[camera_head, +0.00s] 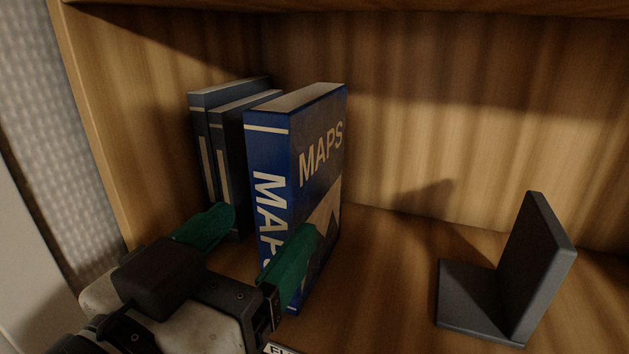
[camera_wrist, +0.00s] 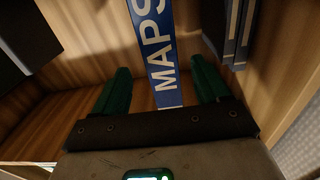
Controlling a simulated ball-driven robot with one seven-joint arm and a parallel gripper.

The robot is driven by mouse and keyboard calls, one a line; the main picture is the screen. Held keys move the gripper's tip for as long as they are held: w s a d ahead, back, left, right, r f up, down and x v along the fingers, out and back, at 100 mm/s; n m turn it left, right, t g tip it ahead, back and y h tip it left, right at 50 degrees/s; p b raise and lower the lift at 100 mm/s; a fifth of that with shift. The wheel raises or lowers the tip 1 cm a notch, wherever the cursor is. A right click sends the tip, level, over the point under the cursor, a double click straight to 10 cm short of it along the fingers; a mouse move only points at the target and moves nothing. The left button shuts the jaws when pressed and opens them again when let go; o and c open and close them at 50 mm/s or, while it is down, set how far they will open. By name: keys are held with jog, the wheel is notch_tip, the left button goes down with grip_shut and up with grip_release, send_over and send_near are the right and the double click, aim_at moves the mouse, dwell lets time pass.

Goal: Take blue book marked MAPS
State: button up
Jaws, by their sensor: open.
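The blue book marked MAPS (camera_head: 319,158) stands upright on the wooden shelf, its spine facing my gripper. Its spine also shows in the wrist view (camera_wrist: 155,45), between the two green fingers. My gripper (camera_head: 252,242) is open, with one finger at the left of the spine and the other at the right, in front of the cover's lower part. In the wrist view my gripper (camera_wrist: 162,88) has gaps on both sides of the spine. Whether either finger touches the book cannot be told.
Two thinner dark blue books (camera_head: 232,140) stand just left of the MAPS book, close to the left shelf wall (camera_head: 100,130). A dark grey bookend (camera_head: 535,265) stands at the right. The shelf floor between it and the MAPS book is clear.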

aim_at(274, 216)
jog(key=x, duration=0.4)
jog(key=shift+p, duration=0.3)
jog(key=p+x, duration=0.1)
jog(key=x, duration=0.3)
jog(key=shift+w+r+p, duration=0.1)
jog(key=shift+r+p, duration=0.05)
jog(key=shift+p, duration=0.2)
jog(key=shift+w+d, duration=0.15)
jog(key=shift+w, duration=0.4)
jog(key=shift+c, duration=0.3)
grip_shut()
